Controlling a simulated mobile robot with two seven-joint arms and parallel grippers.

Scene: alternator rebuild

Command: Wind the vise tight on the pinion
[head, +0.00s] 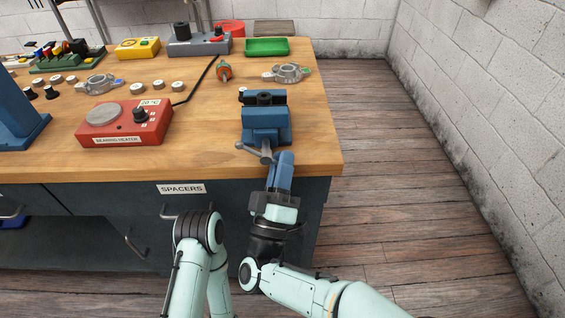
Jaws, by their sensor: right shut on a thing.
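A blue bench vise (266,121) stands at the right front edge of the wooden bench. A dark round piece (264,96) shows at its jaws, probably the pinion; I cannot tell how tightly the jaws sit on it. The vise's grey handle (248,149) sticks out at the front, slanting, with its ball end to the left. My right gripper (277,158) reaches up from below the bench edge and is shut on the vise handle, its blue fingers partly hiding it. My left arm shows folded at the lower middle, but its gripper is not in view.
A red bearing heater (125,122) stands left of the vise. Behind the vise are a grey metal housing (288,73), a red-and-copper part (224,71) and a green tray (266,47). Bare benchtop lies right of the vise; a drawer front marked SPACERS (181,189) is below.

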